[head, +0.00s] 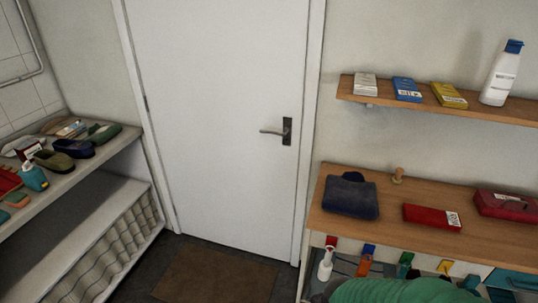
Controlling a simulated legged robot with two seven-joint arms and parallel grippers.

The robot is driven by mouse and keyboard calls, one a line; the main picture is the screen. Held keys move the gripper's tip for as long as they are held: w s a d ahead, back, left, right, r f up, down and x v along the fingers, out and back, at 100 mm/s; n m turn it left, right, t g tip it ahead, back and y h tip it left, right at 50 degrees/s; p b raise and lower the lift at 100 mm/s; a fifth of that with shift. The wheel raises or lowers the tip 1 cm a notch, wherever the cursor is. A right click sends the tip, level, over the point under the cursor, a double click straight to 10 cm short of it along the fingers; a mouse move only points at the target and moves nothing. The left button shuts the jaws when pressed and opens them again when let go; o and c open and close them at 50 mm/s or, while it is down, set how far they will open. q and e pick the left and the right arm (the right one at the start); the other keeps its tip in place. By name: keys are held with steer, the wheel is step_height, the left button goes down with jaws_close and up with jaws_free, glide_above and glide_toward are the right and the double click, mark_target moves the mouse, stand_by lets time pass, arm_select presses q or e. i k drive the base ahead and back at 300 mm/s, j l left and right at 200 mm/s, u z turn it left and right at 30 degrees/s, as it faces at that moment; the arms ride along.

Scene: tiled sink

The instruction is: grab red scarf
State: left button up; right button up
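I cannot tell for sure which red thing is the scarf. A flat red item with a white label (432,217) lies near the front of the wooden counter at right. A darker red bundle or pouch with a pale label (508,207) lies to its right, close to the picture's edge. Another red item (7,181) lies at the far left on the left shelf, cut off by the edge. Neither of my grippers shows in the head view.
A dark blue folded cloth (350,195) lies on the wooden counter (400,238). Shoes (54,161) and a teal bottle (34,177) crowd the left shelf. A wall shelf (432,104) holds boxes and a white bottle (501,75). A closed door (220,130) stands behind a brown mat (215,281).

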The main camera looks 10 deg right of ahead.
mark_target(412, 213)
steer(key=z, duration=1.75)
